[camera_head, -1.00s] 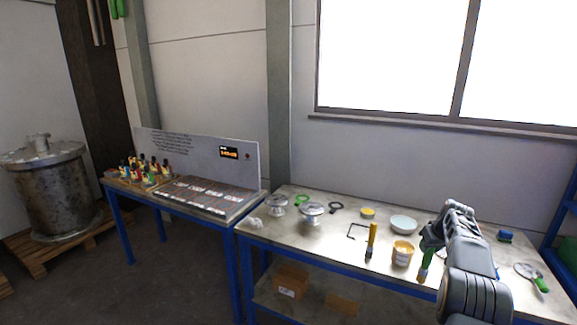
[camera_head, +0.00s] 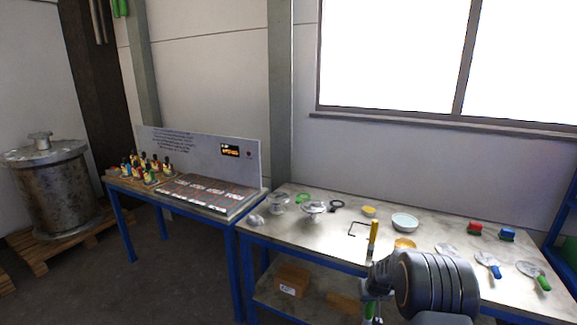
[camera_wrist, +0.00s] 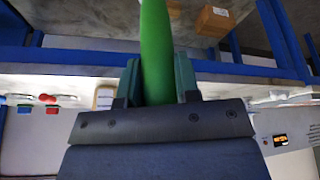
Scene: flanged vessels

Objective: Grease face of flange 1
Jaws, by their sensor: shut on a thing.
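Two small metal flanged pieces stand at the left of the right-hand workbench: one farther left (camera_head: 278,201) and one nearer the middle (camera_head: 314,208). I cannot tell which is flange 1. My gripper is shut on a green-handled tool (camera_wrist: 157,45); in the wrist view the jaws (camera_wrist: 157,85) clasp its handle from both sides. The tool's working end is out of view there. In the head view my gripper (camera_head: 372,290) is in front of the bench's near edge, and my arm hides much of it. A yellow tub (camera_head: 404,243) is partly hidden behind my arm.
A cardboard box (camera_head: 291,279) sits on the lower shelf. Bench top between flanges and tub is mostly clear.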

